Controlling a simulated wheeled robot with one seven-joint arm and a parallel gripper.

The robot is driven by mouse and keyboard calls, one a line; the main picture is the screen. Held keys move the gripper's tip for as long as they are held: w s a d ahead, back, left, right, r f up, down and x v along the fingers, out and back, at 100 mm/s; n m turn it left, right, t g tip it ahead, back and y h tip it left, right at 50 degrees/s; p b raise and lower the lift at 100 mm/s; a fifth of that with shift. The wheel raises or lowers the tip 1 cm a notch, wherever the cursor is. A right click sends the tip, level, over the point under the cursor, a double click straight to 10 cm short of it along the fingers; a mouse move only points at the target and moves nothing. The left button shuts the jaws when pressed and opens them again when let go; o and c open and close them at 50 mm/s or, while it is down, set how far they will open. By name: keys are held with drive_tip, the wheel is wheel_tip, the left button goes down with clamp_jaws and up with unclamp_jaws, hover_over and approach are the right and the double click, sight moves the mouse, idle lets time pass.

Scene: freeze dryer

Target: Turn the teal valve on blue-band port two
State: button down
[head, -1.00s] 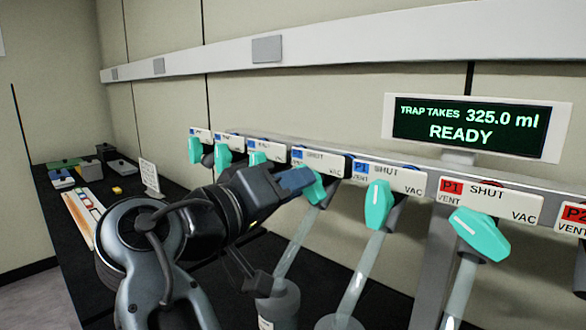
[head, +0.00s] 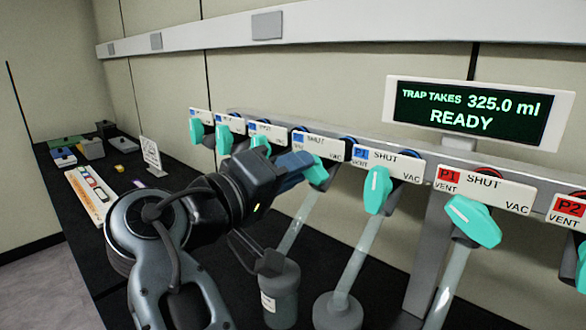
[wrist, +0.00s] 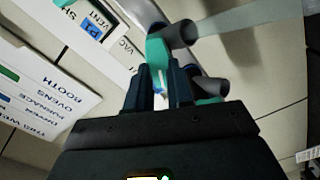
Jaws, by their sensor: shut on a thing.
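My gripper (head: 308,164) is shut on a teal valve (head: 319,176) on the manifold. This valve is under the blue-marked label (head: 325,147) just left of the blue P1 label; its port number is too small to read in the head view. In the wrist view the teal valve (wrist: 157,50) runs up from between the two dark fingers (wrist: 161,88). The fingers hide part of the valve, and its exact angle is hard to tell. The label above it reads SHUT at its middle.
The blue P1 valve (head: 377,190) hangs close on the right, then the red P1 valve (head: 472,221). Several more teal valves, such as one (head: 224,138), line the left. Flasks (head: 281,293) hang below. The display (head: 470,112) reads READY, 325.0 ml.

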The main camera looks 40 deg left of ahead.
drive_tip(key=c, duration=1)
unclamp_jaws()
drive_tip(key=s+b, duration=0.1)
drive_tip(key=s, duration=0.6)
drive_tip(key=shift+s+a+b, duration=0.3)
drive_tip(key=shift+s+b, duration=0.05)
drive_tip(key=shift+b, duration=0.05)
